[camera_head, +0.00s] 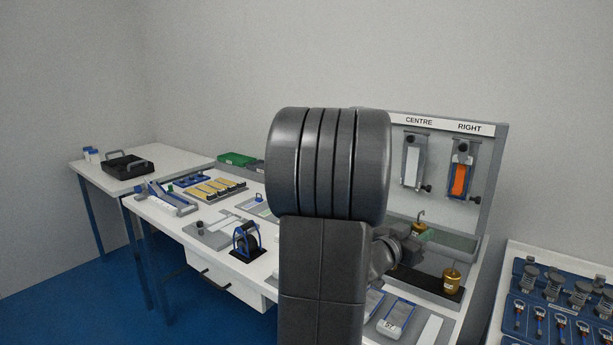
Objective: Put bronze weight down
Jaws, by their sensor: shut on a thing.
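My gripper (411,240) is small in the picture, right of my large dark arm, which hides part of the bench. It is shut on a bronze weight (419,228) with a hook on top, held upright above the right part of the bench. The fingers are dark and hard to make out. A second brass-coloured weight (452,279) with a knob stands on a black mat (420,281), to the right of and nearer than my gripper.
A back panel marked CENTRE and RIGHT (440,160) carries two hanging devices. A blue-framed stand (246,241) and yellow bars (215,188) lie left. A blue tool tray (555,310) is at far right.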

